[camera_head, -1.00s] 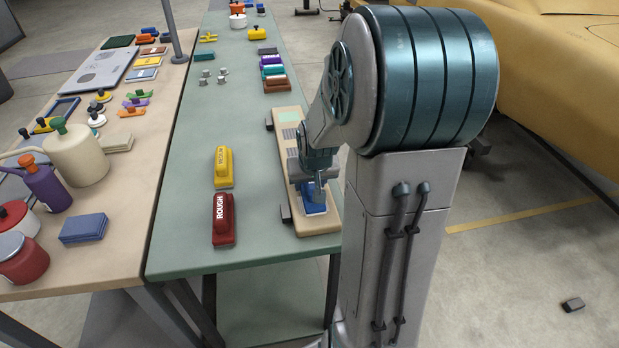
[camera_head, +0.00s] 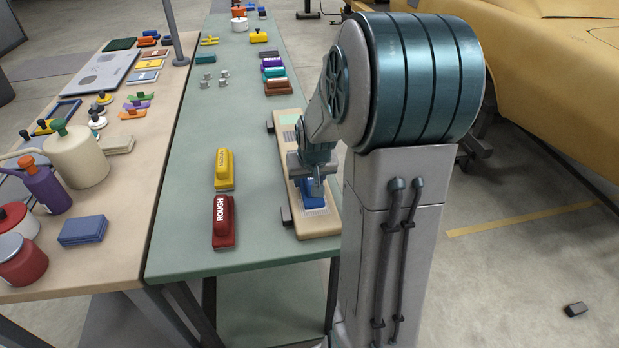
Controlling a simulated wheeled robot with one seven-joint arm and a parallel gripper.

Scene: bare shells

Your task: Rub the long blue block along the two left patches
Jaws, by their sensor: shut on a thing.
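My gripper (camera_head: 313,185) is shut on the blue block (camera_head: 313,195), above the near part of a long wooden board (camera_head: 318,228). The block appears to rest on or just over the board; contact cannot be made out. A grey hatched patch (camera_head: 315,212) shows at the block's near edge. A pale green patch (camera_head: 290,119) lies at the board's far end, with a darker grey patch (camera_head: 290,133) just nearer. My arm hides the middle of the board and any patches there.
A yellow block (camera_head: 224,169) and a red block marked ROUGH (camera_head: 223,222) lie left of the board. Dark clamps (camera_head: 286,216) sit at its left edge. Several coloured blocks (camera_head: 273,73) lie farther back. The green table (camera_head: 190,150) is clear between.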

